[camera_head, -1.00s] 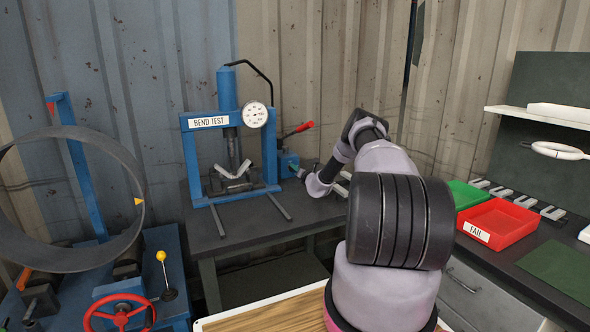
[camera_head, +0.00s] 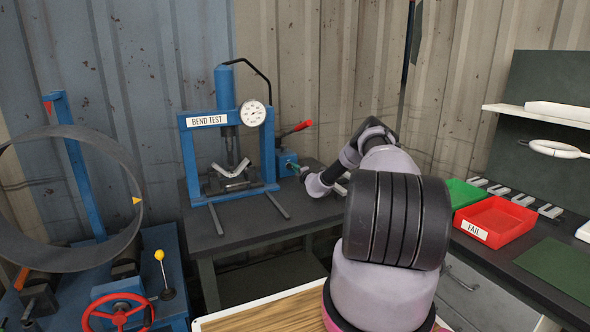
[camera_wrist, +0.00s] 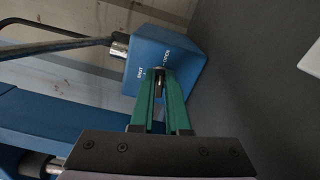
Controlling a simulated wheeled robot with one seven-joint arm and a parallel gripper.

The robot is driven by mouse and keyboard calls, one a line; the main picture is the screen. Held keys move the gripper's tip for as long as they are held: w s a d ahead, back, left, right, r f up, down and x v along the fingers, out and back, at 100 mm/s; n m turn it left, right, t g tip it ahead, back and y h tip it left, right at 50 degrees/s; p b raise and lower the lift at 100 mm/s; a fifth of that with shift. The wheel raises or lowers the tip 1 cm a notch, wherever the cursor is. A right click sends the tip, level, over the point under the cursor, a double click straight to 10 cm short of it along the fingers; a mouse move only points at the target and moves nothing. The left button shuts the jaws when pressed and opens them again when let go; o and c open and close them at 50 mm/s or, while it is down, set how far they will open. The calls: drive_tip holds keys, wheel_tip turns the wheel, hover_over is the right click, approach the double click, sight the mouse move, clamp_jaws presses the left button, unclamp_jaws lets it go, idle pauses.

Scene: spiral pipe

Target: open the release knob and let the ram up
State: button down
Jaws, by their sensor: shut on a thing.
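The blue pump block (camera_wrist: 165,60) carries the words SHUT and OPEN on its face in the wrist view; it also shows beside the press in the head view (camera_head: 287,163). The release knob (camera_wrist: 159,78) is a small piece on that face, mostly hidden between my fingers. My gripper (camera_wrist: 160,83), with green fingers, is shut on the knob. The blue BEND TEST press (camera_head: 188,160) stands on the dark bench. Its ram (camera_head: 229,148) reaches down to a bent V-shaped metal strip (camera_head: 231,170); I cannot tell whether they touch.
A red-tipped pump lever (camera_head: 298,128) rises from the block. A dial gauge (camera_head: 252,114) is on the press. A red FAIL tray (camera_head: 497,222) and a green tray (camera_head: 462,193) lie at the right. A large ring (camera_head: 125,165) stands at the left.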

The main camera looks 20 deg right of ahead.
drive_tip(key=shift+f+m, duration=0.15)
drive_tip(key=shift+m, duration=0.35)
drive_tip(key=c, duration=0.9)
unclamp_jaws()
drive_tip(key=s, duration=1)
drive_tip(key=shift+s+d, duration=0.2)
drive_tip(key=shift+s, duration=0.2)
